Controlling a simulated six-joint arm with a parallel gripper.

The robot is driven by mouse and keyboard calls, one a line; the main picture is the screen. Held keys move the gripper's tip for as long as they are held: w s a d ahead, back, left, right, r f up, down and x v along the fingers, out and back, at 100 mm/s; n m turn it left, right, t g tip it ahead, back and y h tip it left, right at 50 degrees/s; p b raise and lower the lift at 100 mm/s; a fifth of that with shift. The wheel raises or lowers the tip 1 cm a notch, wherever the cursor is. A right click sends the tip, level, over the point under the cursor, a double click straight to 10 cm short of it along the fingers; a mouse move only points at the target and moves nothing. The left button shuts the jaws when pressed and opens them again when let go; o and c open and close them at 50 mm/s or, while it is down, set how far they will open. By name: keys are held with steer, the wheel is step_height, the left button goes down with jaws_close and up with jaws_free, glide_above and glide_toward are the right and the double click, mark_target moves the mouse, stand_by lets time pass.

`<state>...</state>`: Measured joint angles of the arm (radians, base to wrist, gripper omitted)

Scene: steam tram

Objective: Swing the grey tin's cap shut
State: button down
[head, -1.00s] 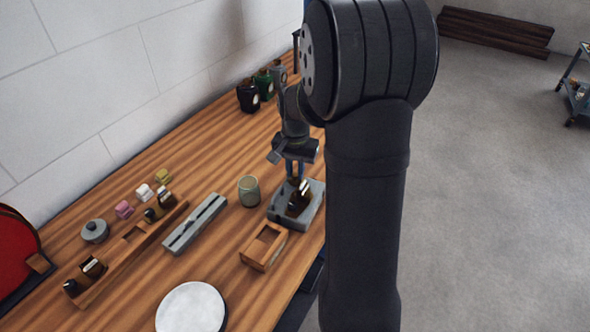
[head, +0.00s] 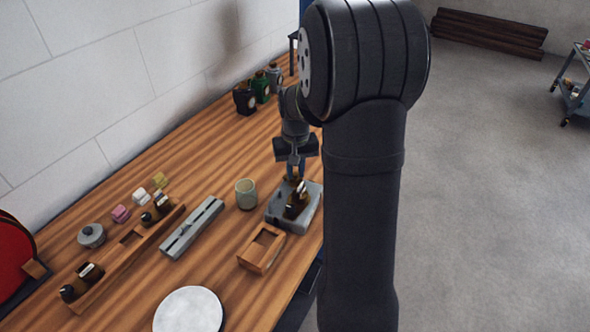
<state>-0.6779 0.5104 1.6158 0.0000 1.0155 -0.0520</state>
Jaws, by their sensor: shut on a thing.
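A grey tin (head: 275,76) stands at the far end of the bench, last in a row with a black tin (head: 244,98) and a green tin (head: 261,87). It is small in the head view, partly beside my arm, and I cannot tell how its cap sits. My gripper (head: 296,174) is well nearer than the tin and apart from it, pointing down over a grey block (head: 276,216). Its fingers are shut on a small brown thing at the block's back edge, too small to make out. A dark brown bottle (head: 297,203) stands in the block, just in front of the fingers.
A pale green cup (head: 246,194), a wooden box (head: 261,248), a long grey holder (head: 192,227), a wooden rack (head: 130,255) and a white disc (head: 188,310) stand nearer. Bench between cup and tins is clear. A wall runs along the left.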

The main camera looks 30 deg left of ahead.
mark_target(296, 173)
stand_by(0.4)
steer(key=c, duration=1.3)
jaws_free()
step_height(296, 173, up, 17)
steer(key=shift+r, duration=0.2)
step_height(296, 173, down, 18)
steer(key=shift+r, duration=0.25)
steer(key=shift+r, duration=0.1)
